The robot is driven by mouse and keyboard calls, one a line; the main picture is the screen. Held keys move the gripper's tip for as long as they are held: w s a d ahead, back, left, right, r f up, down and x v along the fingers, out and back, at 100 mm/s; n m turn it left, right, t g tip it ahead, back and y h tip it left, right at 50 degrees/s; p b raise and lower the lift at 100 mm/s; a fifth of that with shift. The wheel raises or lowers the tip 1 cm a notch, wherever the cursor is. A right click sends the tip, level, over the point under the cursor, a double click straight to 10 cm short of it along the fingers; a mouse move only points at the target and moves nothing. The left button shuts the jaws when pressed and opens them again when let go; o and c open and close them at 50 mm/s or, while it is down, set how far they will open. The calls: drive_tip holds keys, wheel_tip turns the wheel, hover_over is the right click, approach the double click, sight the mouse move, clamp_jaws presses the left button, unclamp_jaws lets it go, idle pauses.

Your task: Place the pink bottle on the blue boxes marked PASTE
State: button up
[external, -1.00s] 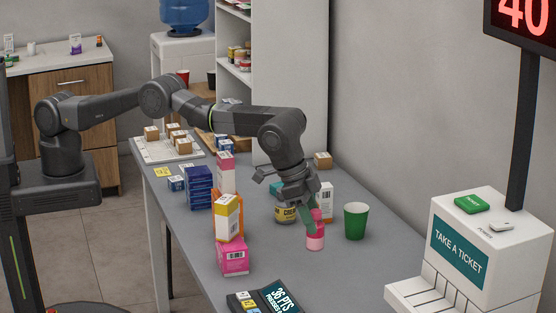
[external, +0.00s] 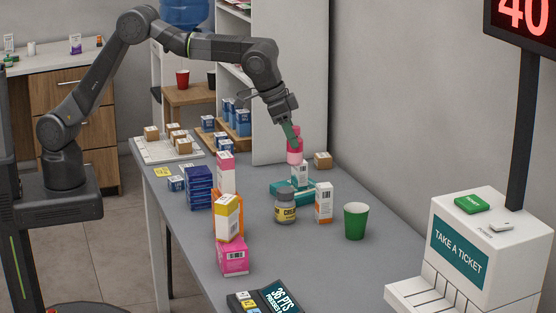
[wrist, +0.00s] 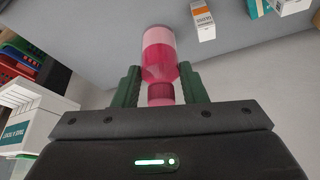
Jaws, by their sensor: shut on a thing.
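My gripper (external: 289,131) is shut on the pink bottle (external: 294,154) and holds it up above the back part of the grey counter. In the wrist view the pink bottle (wrist: 159,48) sits between the green fingers of my gripper (wrist: 158,82), with its darker cap end toward the palm. A stack of dark blue boxes (external: 200,189) stands at the counter's left edge, to the left of my gripper. Its lettering is too small to read.
A pink-and-white box (external: 226,173) and an orange-and-white carton (external: 228,218) stand right of the stack. A jar (external: 285,206), teal box (external: 284,191), white-orange box (external: 323,203) and green cup (external: 356,221) stand right of those.

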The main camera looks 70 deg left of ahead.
drive_tip(key=s+a+r+n+b, duration=0.15)
drive_tip(key=s+a, duration=0.25)
drive_tip(key=a, duration=0.8)
drive_tip(key=n+y+b, duration=0.2)
drive_tip(key=n+b, duration=0.1)
drive_tip(key=b, duration=0.1)
hover_over(195, 171)
wheel_tip(195, 171, down, 8)
drive_tip(key=shift+a+f+m, duration=0.1)
drive_tip(key=shift+f+m, duration=0.15)
drive_tip(key=shift+f, duration=1.6)
drive_tip(key=shift+f, duration=0.1)
drive_tip(key=shift+f, duration=0.2)
drive_tip(key=o, duration=1)
drive_tip(key=shift+r, duration=0.1)
drive_tip(key=shift+r, duration=0.1)
